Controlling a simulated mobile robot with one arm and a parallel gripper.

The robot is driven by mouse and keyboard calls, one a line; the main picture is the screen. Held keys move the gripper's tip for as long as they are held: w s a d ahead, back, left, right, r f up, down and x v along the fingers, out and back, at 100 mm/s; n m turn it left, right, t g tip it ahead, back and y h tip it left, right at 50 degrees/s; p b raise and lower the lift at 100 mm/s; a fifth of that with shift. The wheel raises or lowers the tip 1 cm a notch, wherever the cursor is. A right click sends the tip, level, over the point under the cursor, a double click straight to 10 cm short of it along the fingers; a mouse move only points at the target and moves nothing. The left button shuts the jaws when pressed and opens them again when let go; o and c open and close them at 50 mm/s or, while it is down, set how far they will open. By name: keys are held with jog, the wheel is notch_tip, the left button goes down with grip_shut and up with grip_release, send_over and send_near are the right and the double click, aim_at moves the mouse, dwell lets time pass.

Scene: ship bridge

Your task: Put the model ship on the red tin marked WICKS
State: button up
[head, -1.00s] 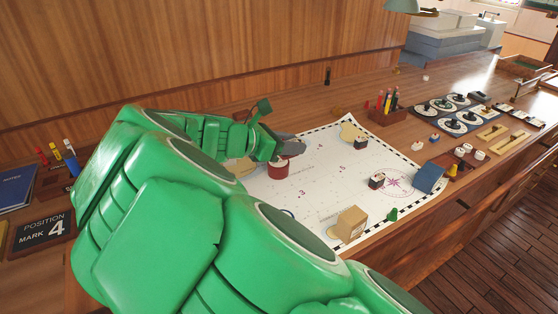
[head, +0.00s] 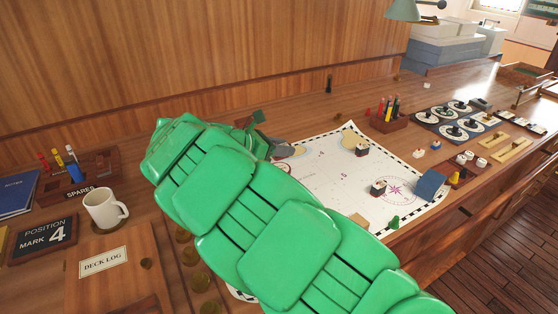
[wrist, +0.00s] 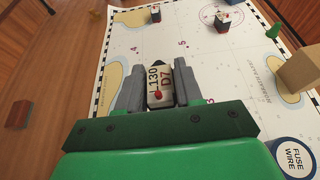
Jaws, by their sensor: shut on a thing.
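My gripper (wrist: 159,92) is shut on the model ship (wrist: 160,78), which has a dark pointed end and a pale top marked L130 and D7. In the head view the grey fingers of my gripper (head: 281,149) show past my green arm, over the left part of the chart. The ship is hidden there. The red tin marked WICKS is not visible now in either view; my arm covers much of that area in the head view.
A white chart (head: 325,168) covers the desk middle, with dark-and-white blocks (head: 379,187) and a blue block (head: 431,184). A tan box (wrist: 300,70) and a FUSE WIRE tin (wrist: 295,156) lie to the right in the wrist view. A white mug (head: 103,209) stands left.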

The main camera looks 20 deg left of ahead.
aim_at(279, 169)
jog(key=shift+w+a+f, duration=0.25)
jog(key=shift+w+f, duration=0.2)
jog(key=shift+f, duration=0.2)
jog(key=shift+w+a+f, duration=0.25)
jog(key=shift+w+f, duration=0.25)
jog(key=shift+f, duration=0.1)
jog(key=shift+w+a+f, duration=0.25)
jog(key=shift+w+f, duration=0.2)
jog(key=shift+f, duration=1.8)
jog(key=o, duration=1)
jog(key=shift+f, duration=0.1)
jog(key=shift+a, duration=0.1)
jog(key=v, duration=1.2)
